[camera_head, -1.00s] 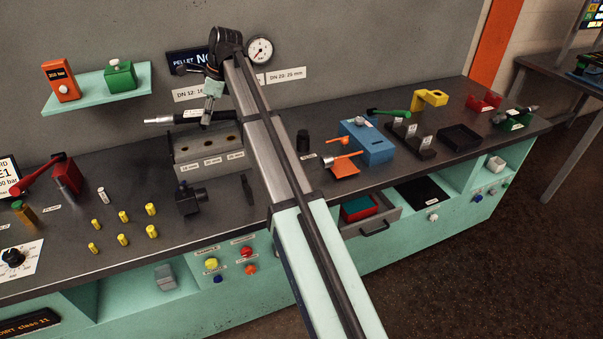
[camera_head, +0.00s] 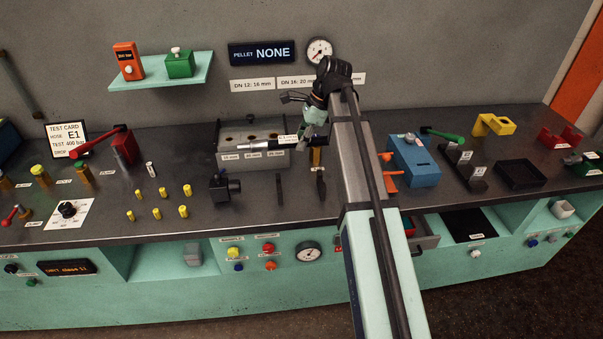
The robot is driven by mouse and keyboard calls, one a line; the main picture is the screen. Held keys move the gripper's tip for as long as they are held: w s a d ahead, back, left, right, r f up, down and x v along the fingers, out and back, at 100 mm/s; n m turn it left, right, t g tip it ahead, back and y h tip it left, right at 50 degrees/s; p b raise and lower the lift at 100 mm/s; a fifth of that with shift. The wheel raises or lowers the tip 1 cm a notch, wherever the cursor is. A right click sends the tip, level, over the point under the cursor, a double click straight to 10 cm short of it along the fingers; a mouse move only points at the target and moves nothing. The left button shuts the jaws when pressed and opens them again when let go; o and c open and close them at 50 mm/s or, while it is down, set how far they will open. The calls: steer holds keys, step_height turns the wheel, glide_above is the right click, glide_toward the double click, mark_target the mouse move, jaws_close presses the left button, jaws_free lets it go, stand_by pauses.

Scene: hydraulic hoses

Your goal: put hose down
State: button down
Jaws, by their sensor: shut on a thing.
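A short black hose (camera_head: 268,145) with a silver end fitting on its left and a pale label near its right end hangs level in front of a grey rack. My gripper (camera_head: 311,138) is shut on the hose near its right end. The fingers are small and partly hidden by my wrist. The hose seems to be above the dark bench top (camera_head: 130,215), but the exact gap cannot be told. The grey rack (camera_head: 225,160) behind it has round holes on top and size labels on its front.
A black fitting block (camera_head: 224,188) and several yellow pellets (camera_head: 158,193) stand left of my arm. A blue box (camera_head: 414,160) and a black tray (camera_head: 520,175) stand to its right. A test card (camera_head: 67,137) stands at the left. Bare bench lies around the pellets.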

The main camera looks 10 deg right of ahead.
mark_target(317, 145)
step_height(317, 145, down, 14)
steer(key=p, duration=0.2)
steer(key=shift+r+p, duration=0.25)
steer(key=shift+p, duration=0.05)
steer(key=shift+f, duration=0.6)
steer(key=c, duration=0.8)
jaws_free()
steer(key=shift+r, duration=0.1)
steer(key=shift+r, duration=0.2)
steer(key=b+v, duration=0.2)
steer(key=v, duration=1)
steer(key=shift+d+r+b, duration=0.1)
steer(key=shift+r+b, duration=0.2)
steer(key=shift+r, duration=0.05)
